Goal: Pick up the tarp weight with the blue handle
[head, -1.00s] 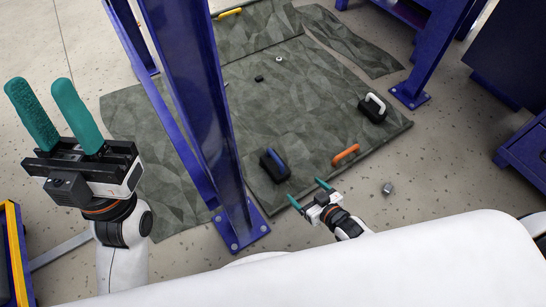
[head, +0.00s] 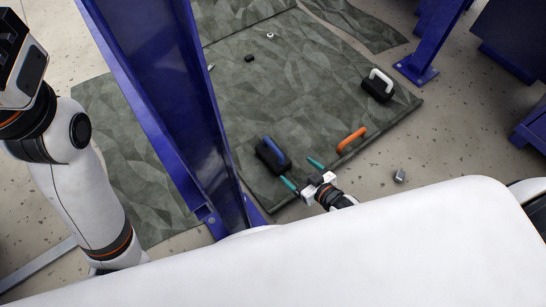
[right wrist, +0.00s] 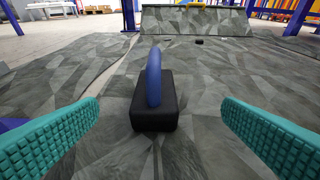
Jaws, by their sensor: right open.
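The tarp weight with the blue handle (head: 271,156) is a black block with a blue arched handle. It stands upright on the grey-green tarp near its front edge. In the right wrist view the same weight (right wrist: 154,103) is centred between the fingers, a little ahead of them. My right gripper (head: 302,174) is open and empty, its teal fingers (right wrist: 160,122) spread wide and apart from the weight. My left gripper's body (head: 12,55) shows at the top left corner; its fingers are out of the picture.
A white-handled weight (head: 378,85) and an orange handle (head: 351,140) are on the tarp (head: 310,95) to the right. A blue steel post (head: 170,95) stands left of the blue-handled weight. A small grey metal piece (head: 399,175) lies on the floor.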

